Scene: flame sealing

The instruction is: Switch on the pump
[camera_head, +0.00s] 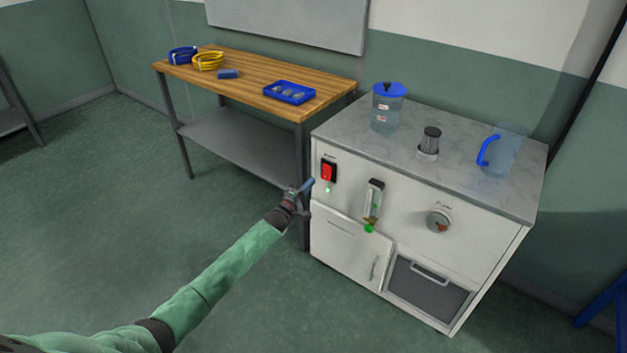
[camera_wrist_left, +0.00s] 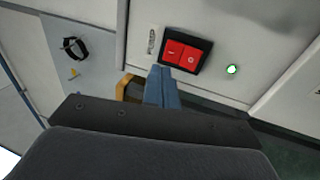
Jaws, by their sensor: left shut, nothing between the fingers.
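The pump switch is a red rocker in a black frame (camera_head: 328,171) on the upper left of the white cabinet's front. It also shows in the left wrist view (camera_wrist_left: 187,52), marked with a line and a circle. A small green light (camera_head: 327,190) glows beside it, seen too in the wrist view (camera_wrist_left: 232,70). My left gripper (camera_head: 309,184) is shut and empty, with its blue fingertips (camera_wrist_left: 161,72) close to the switch's edge. I cannot tell whether they touch it. My right gripper is not in view.
The white cabinet (camera_head: 460,265) carries a flow meter (camera_head: 374,203), a dial (camera_head: 437,221), a blue-lidded jar (camera_head: 388,108) and a blue-handled jug (camera_head: 500,150). A wooden bench (camera_head: 240,88) with coils and a blue tray (camera_head: 289,92) stands left. The floor in front is clear.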

